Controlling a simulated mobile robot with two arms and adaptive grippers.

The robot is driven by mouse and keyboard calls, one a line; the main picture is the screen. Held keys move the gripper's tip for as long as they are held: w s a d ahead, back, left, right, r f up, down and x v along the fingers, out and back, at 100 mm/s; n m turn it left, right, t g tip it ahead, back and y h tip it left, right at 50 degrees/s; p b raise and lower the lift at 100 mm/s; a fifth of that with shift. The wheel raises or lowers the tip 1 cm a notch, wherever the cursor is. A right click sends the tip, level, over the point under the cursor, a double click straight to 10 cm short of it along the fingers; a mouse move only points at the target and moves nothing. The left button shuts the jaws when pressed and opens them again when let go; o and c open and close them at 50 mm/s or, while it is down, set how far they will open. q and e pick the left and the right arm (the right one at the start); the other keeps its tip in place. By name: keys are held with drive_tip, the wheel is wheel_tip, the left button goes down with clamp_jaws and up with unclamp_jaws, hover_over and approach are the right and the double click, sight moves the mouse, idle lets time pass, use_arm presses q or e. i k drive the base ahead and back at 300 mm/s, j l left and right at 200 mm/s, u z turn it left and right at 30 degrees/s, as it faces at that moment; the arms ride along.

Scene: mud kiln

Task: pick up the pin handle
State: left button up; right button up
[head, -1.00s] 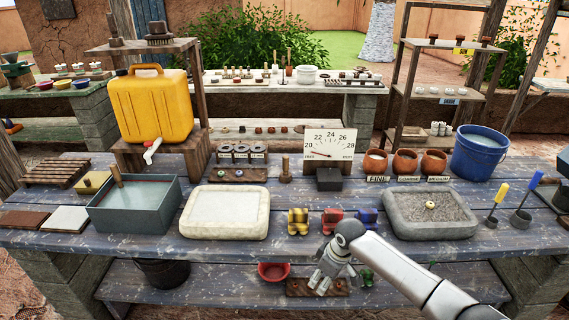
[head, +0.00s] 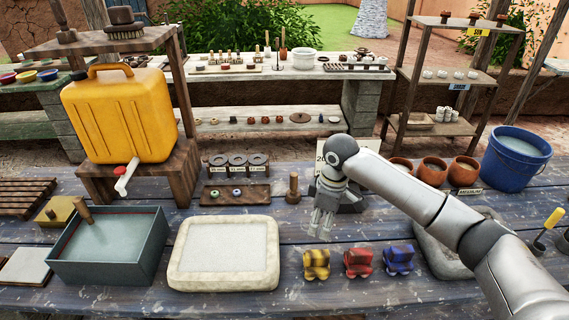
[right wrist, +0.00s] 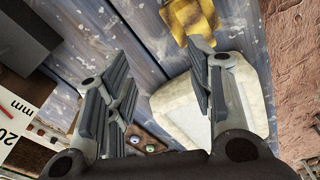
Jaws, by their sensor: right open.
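A small upright wooden peg with a round knob (head: 293,188), which looks like the pin handle, stands on the blue plank table left of the dark block. My right gripper (head: 318,232) is open and empty, fingers pointing down, just right of the peg and in front of the dark block in the head view. Its two fingers also show spread apart in the right wrist view (right wrist: 158,55). I cannot make out the peg between them there. My left gripper is not in view.
The dial sign (head: 320,158) is mostly hidden by my arm. Clay pots (head: 433,171) stand right.

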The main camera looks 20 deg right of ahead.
sight(293, 176)
drive_tip(key=i, duration=0.9)
